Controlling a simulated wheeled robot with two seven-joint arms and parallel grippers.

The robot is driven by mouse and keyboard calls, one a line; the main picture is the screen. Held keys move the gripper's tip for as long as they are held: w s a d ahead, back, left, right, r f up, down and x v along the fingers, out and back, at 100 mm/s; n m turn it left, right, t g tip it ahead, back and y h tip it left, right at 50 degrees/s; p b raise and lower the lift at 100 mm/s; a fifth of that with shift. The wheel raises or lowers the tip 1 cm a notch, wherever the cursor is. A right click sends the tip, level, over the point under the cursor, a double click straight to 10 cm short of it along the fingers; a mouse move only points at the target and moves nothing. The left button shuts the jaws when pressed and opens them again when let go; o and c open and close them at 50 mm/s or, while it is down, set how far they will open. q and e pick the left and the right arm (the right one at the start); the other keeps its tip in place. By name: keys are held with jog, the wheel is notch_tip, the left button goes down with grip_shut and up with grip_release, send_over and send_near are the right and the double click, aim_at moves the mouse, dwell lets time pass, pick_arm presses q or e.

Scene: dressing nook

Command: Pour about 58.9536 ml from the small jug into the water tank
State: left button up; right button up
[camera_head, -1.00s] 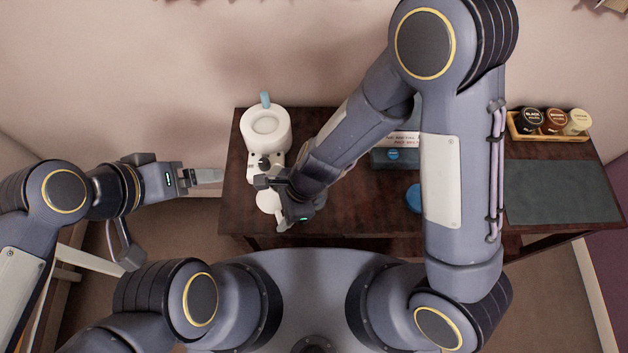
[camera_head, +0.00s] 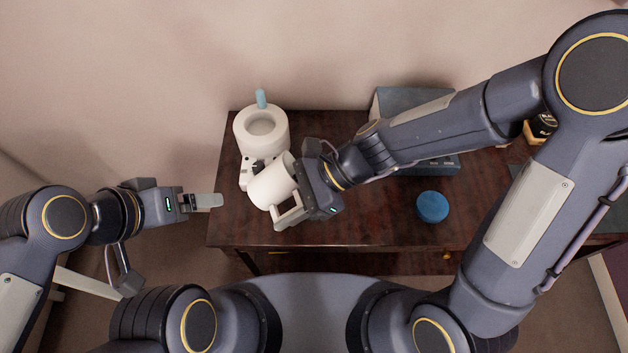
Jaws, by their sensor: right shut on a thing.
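The white small jug (camera_head: 268,187) is held tilted above the front left of the table. My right gripper (camera_head: 294,196) is shut on it from the right, by its handle (camera_head: 290,216) side. The jug's mouth and any water inside cannot be made out. The water tank (camera_head: 247,130) is the round white top of the white appliance at the table's back left, with a round opening (camera_head: 262,124). The jug is just in front of the tank and overlaps the appliance's lower part in view. My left gripper (camera_head: 208,200) is empty beside the table's left edge; its finger gap does not show.
A blue round thing (camera_head: 432,207) lies on the dark wooden table (camera_head: 375,215). A grey-blue box (camera_head: 405,101) stands behind my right forearm. A light blue piece (camera_head: 262,98) sticks up behind the tank. The table's front middle is clear.

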jog(key=shift+r+y+b, duration=0.3)
jog(key=shift+y+b, duration=0.3)
jog(key=shift+b, duration=0.2)
jog(key=shift+w+d+f, duration=0.1)
jog(key=shift+d, duration=0.05)
jog(key=shift+d+f+b, duration=0.1)
jog(key=shift+f+b, duration=0.05)
jog(key=shift+b, duration=0.7)
jog(key=shift+w+d+f+g+y+b, duration=0.15)
jog(key=shift+g+y+b, duration=0.55)
jog(key=shift+b, duration=0.55)
jog(key=shift+w+d+r+y+b, duration=0.1)
jog(key=shift+d+r+y+b, duration=0.2)
jog(key=shift+d+y+b, duration=0.15)
jog(key=shift+a, duration=0.1)
